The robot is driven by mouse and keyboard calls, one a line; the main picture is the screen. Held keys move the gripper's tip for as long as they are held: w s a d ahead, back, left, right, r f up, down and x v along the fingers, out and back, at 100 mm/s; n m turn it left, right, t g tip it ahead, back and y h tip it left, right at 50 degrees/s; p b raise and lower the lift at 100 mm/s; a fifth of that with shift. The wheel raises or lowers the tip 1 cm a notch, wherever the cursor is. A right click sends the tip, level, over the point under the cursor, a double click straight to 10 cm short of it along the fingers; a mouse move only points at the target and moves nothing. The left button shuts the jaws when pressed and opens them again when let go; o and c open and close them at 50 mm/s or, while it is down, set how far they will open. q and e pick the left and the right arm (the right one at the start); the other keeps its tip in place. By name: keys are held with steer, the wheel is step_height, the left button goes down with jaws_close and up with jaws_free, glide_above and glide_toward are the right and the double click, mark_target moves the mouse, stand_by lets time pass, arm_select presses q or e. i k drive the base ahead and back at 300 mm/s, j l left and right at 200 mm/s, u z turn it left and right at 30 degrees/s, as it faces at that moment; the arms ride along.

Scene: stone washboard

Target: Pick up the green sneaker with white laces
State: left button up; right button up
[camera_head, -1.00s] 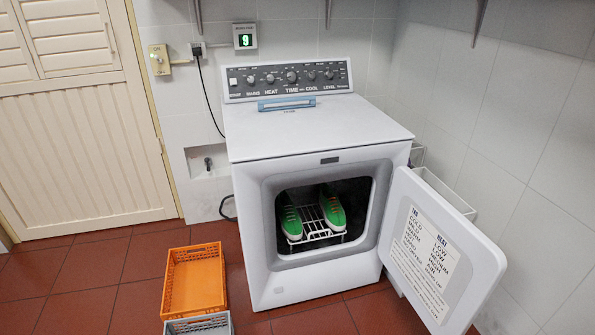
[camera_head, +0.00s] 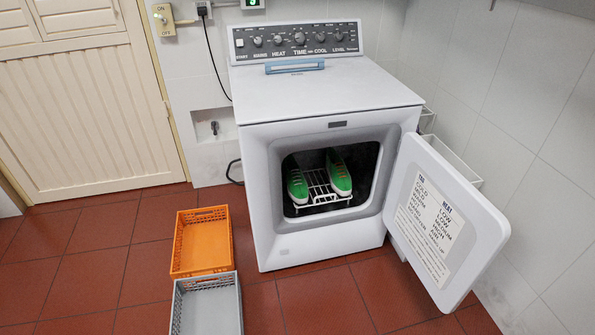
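Two green sneakers stand side by side on a white wire rack (camera_head: 320,188) inside the open dryer (camera_head: 330,110). The left sneaker (camera_head: 297,186) is green and looks to have pale laces. The right sneaker (camera_head: 339,174) is green with a white sole edge, and its laces look more orange or brown, though it is small. Both shoes are upright, toes toward the opening. Neither of my grippers shows in the head view.
The dryer door (camera_head: 445,222) is swung open to the right, jutting over the floor. An orange crate (camera_head: 203,270) and a grey crate (camera_head: 207,280) stand on the red tile floor at front left. Floor before the dryer is clear.

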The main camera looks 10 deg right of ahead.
mark_target(296, 186)
steer(key=i+l+u, duration=0.3)
steer(key=i, duration=0.15)
steer(key=i+l+u, duration=0.3)
steer(key=i+l, duration=0.1)
steer(key=l, duration=0.05)
